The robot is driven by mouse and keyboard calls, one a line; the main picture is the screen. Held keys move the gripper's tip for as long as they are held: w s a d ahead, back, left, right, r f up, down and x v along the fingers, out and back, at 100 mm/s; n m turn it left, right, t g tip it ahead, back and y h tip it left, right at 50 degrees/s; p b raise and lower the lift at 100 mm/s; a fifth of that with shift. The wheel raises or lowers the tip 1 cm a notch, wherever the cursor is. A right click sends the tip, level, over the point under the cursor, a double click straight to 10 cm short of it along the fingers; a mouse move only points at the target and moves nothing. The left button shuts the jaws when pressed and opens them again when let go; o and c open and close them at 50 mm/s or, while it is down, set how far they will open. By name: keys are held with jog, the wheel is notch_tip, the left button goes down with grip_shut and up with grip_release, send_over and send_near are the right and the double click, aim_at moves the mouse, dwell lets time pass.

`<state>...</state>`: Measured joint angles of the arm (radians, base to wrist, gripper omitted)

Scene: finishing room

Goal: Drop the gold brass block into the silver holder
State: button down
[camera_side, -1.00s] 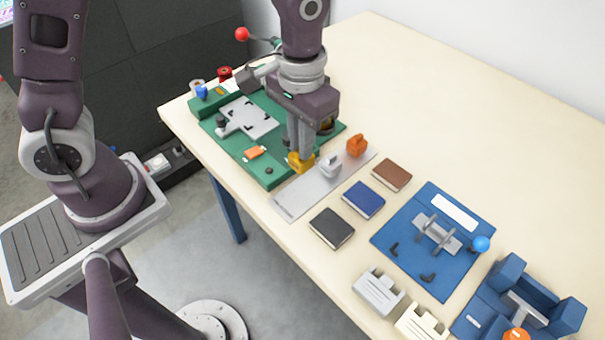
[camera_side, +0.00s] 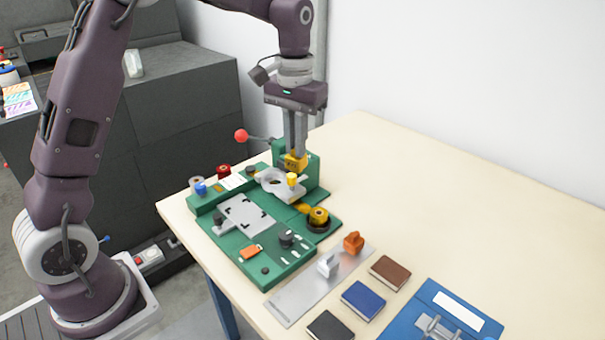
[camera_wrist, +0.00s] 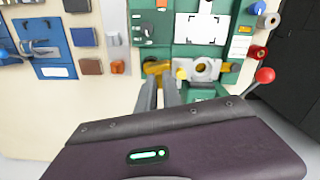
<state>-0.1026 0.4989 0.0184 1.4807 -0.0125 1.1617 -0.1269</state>
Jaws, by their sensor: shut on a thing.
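My gripper (camera_side: 294,153) points down and is shut on the gold brass block (camera_side: 295,163). The block is at the back of the green fixture, held in the air or close above it; the exact gap is unclear. The silver holder (camera_side: 270,182), a light grey piece with a round opening, is just below and in front of the block in the side view. It also shows in the wrist view (camera_wrist: 203,69), to the right of my fingertips (camera_wrist: 160,78). A yellow knob (camera_side: 292,179) stands at the holder's edge and hides part of it.
The green fixture (camera_side: 277,270) carries a gold spool-like part (camera_side: 319,215), a grey plate (camera_side: 246,216) and a lever with a red ball (camera_side: 241,136). A grey strip (camera_side: 292,306) bears a white and an orange piece (camera_side: 353,243). The table's right side (camera_side: 480,220) is clear.

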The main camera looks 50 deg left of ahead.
jog(key=w+a+n, duration=0.2)
jog(key=w+a, duration=0.1)
jog(key=a, duration=0.9)
notch_tip(320, 180, down, 11)
jog(key=shift+w+f, duration=0.15)
jog(key=shift+f, duration=0.6)
dwell(0.8)
jog(key=c, duration=1.8)
grip_release()
notch_tip(320, 180, up, 11)
